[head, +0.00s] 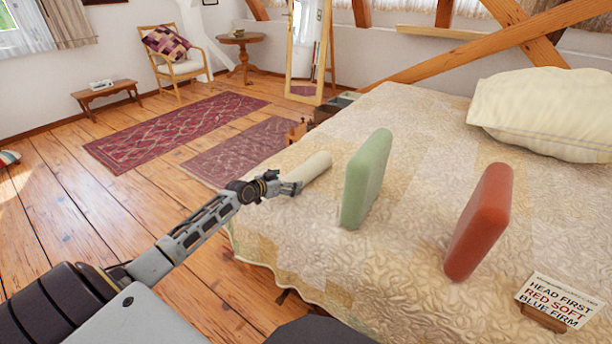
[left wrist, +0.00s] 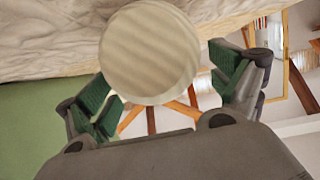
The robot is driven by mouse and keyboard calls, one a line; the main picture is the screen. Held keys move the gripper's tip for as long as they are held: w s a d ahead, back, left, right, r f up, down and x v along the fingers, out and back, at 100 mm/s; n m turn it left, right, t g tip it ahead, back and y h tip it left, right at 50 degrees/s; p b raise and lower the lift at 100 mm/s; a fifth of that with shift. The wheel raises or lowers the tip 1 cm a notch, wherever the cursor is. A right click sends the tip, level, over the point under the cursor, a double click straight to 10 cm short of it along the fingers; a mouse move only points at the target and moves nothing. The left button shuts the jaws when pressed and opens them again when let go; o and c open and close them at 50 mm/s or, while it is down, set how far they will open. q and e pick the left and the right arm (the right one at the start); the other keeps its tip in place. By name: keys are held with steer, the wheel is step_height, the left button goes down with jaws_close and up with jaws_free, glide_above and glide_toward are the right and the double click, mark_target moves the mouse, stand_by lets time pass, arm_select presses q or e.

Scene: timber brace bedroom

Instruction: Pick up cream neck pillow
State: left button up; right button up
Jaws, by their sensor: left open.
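The cream neck pillow (head: 312,172) is a pale roll lying near the left edge of the bed in the head view. In the left wrist view its round end (left wrist: 150,52) faces the camera, between the two fingers. My left gripper (head: 288,187) is open at the near end of the pillow, and its two green-padded fingers (left wrist: 165,95) lie on either side of it. I cannot tell whether the pads touch it. My right gripper is not in view.
A green cushion (head: 366,178) stands upright just right of the pillow. A red cushion (head: 479,222) stands farther right, near a sign (head: 556,300) on the bed (head: 400,262). A large cream pillow (head: 545,112) lies at the back right. Floor left of the bed is open.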

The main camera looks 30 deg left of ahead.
arm_select(q)
steer(key=shift+w+d+f, duration=0.1)
steer(key=shift+w+f, duration=0.1)
steer(key=shift+w, duration=0.35)
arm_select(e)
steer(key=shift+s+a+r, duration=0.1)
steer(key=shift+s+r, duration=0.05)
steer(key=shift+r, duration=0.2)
arm_select(q)
steer(key=shift+c, duration=0.2)
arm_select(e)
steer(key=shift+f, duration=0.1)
arm_select(q)
steer(key=c, duration=1.3)
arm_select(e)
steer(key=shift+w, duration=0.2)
arm_select(q)
steer(key=shift+r, duration=0.15)
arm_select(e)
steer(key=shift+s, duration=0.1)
